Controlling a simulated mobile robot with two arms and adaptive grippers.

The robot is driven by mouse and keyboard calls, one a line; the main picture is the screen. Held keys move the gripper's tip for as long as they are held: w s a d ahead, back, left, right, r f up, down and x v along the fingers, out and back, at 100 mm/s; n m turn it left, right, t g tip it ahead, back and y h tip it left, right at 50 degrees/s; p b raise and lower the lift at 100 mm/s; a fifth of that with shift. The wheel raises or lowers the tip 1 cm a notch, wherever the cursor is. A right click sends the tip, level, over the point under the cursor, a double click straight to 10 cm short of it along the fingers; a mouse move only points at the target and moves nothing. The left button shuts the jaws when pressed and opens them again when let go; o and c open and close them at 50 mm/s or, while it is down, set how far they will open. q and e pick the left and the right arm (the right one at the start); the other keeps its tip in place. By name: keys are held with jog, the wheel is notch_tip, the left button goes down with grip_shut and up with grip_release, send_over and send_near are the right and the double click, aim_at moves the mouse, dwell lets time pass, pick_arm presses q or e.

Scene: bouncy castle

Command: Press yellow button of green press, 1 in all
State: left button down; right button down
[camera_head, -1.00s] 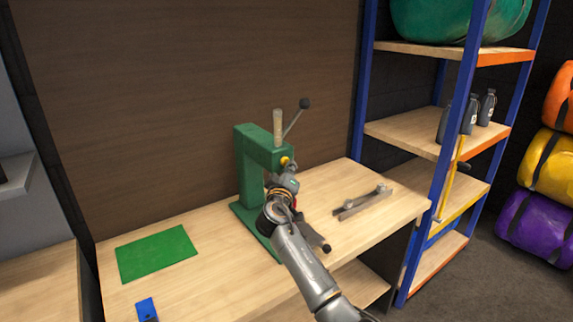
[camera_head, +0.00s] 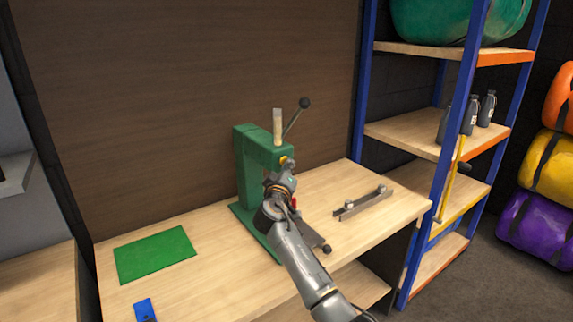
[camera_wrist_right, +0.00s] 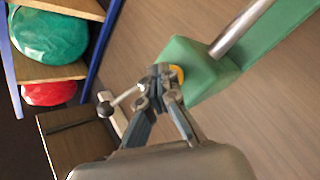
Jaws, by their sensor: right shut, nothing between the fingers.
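The green press (camera_head: 252,160) stands upright on the wooden workbench in the head view, with a light post and a black-knobbed lever on top. Its yellow button (camera_head: 285,160) faces me on the head of the press. In the right wrist view the yellow button (camera_wrist_right: 178,74) shows partly behind my fingertips, on the end of the green press (camera_wrist_right: 197,72). My right gripper (camera_head: 284,170) is shut and empty, with its tips at or very close to the button; I cannot tell whether they touch. My left gripper is not in view.
A green mat (camera_head: 156,255) and a blue object (camera_head: 145,309) lie on the workbench (camera_head: 215,265) at the left. A metal bar piece (camera_head: 362,203) lies at the right. A blue-framed shelf (camera_head: 420,130) stands beside the bench.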

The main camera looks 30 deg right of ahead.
jog(key=shift+s, duration=0.2)
jog(key=shift+s+p, duration=0.5)
jog(key=shift+s, duration=0.3)
jog(key=shift+s, duration=0.1)
jog(key=s, duration=0.1)
jog(key=s+p, duration=0.1)
jog(key=s, duration=0.1)
jog(key=s+p, duration=0.1)
jog(key=shift+s+d, duration=0.25)
jog(key=shift+s, duration=0.15)
dwell(0.5)
